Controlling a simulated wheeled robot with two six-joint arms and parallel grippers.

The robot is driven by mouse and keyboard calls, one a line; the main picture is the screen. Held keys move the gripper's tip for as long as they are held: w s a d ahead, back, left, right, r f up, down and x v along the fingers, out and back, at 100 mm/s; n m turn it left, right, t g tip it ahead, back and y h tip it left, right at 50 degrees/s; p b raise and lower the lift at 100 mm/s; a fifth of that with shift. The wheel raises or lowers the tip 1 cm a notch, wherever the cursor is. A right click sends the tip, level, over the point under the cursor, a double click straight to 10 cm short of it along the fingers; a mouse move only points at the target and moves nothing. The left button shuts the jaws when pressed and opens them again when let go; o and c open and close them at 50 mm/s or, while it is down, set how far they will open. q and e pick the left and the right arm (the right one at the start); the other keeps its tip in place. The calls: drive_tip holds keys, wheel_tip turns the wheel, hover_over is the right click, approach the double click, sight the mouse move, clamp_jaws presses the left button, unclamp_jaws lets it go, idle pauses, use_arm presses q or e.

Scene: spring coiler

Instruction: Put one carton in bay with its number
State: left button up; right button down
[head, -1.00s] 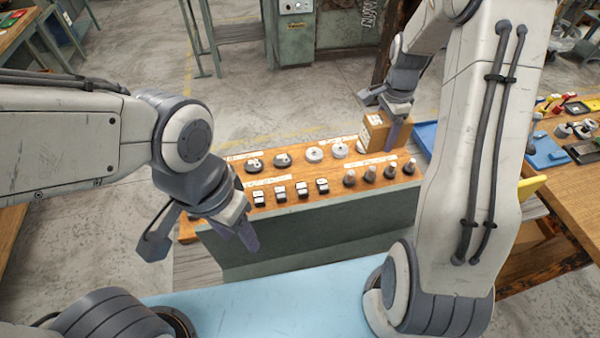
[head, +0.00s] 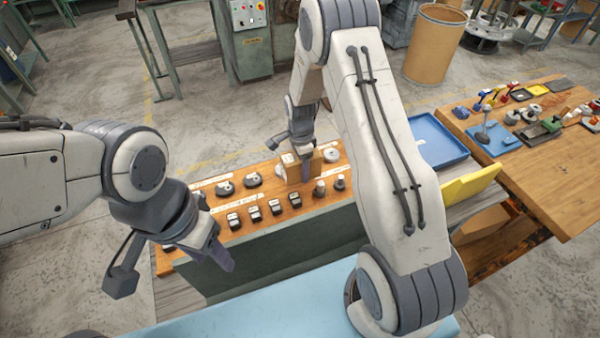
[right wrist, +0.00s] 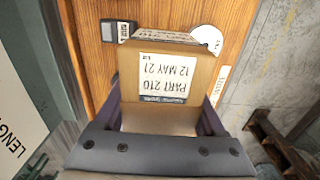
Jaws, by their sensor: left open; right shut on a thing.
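My right gripper (head: 301,163) is shut on a brown carton (head: 318,165) over the back part of the wooden bench top. In the right wrist view the carton (right wrist: 180,78) sits between the fingers, its white label reading, upside down, "PART 210 12 MAY 21". I cannot tell whether the carton touches the bench. My left gripper (head: 170,265) is open and empty in front of the bench's left end. No numbered bay can be made out; small white label strips (head: 212,181) lie on the bench, too small to read.
A second table (head: 545,185) holds loose parts.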

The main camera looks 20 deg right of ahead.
sight(300, 175)
wheel_tip(300, 175, down, 3)
drive_tip(key=shift+f+p, duration=0.1)
drive_tip(key=shift+p, duration=0.6)
drive_tip(key=shift+f, duration=0.35)
drive_tip(key=shift+f, duration=0.1)
drive_tip(key=shift+f, duration=0.15)
unclamp_jaws()
